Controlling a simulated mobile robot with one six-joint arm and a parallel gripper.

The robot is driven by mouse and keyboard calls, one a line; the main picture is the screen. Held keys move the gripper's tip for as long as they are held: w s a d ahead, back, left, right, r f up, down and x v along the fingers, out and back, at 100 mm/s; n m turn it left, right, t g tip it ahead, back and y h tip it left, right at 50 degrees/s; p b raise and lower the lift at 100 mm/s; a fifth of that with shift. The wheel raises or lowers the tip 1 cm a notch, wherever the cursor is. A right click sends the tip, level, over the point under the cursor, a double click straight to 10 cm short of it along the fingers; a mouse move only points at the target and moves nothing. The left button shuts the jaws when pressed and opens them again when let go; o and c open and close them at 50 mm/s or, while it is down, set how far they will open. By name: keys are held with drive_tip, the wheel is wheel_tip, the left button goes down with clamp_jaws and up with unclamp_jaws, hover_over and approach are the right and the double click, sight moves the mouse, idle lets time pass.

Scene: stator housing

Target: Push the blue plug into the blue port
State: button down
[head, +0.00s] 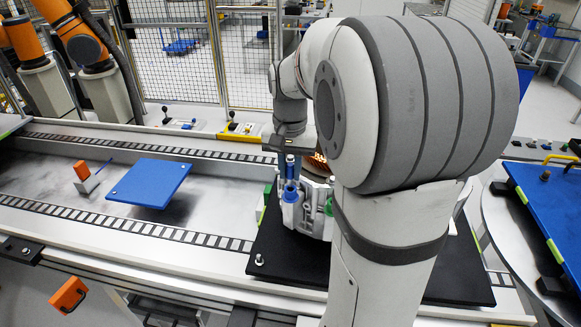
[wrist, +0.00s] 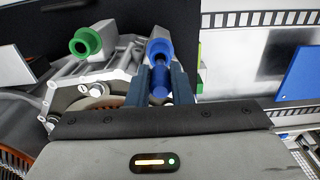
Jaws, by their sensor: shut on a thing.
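The stator housing (wrist: 110,68) is a silver-grey body with copper windings. Its blue port (wrist: 158,46) is a blue ring on a light grey socket; it also shows in the head view (head: 290,196). My gripper (wrist: 161,74) is shut on the blue plug (wrist: 160,88), a dark blue cylinder between the two fingers. The plug lines up roughly with the port, its front end close to the port's mouth. I cannot tell whether the tip is inside. In the head view my gripper is above the port and my arm hides most of the housing.
A green port (wrist: 85,43) stands beside the blue one. The housing rests on a black plate (head: 268,262) on the conveyor line. A blue-topped table (head: 555,205) is at right.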

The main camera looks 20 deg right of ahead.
sight(290, 178)
drive_tip(key=shift+f+b, duration=1.1)
drive_tip(key=shift+f, duration=0.55)
drive_tip(key=c, duration=1)
unclamp_jaws()
drive_tip(key=shift+o, duration=0.2)
drive_tip(key=shift+r, duration=0.15)
drive_tip(key=shift+r+p, duration=1.75)
drive_tip(key=shift+r, duration=0.35)
drive_tip(key=shift+r+b, duration=0.4)
drive_tip(key=shift+r, duration=3.55)
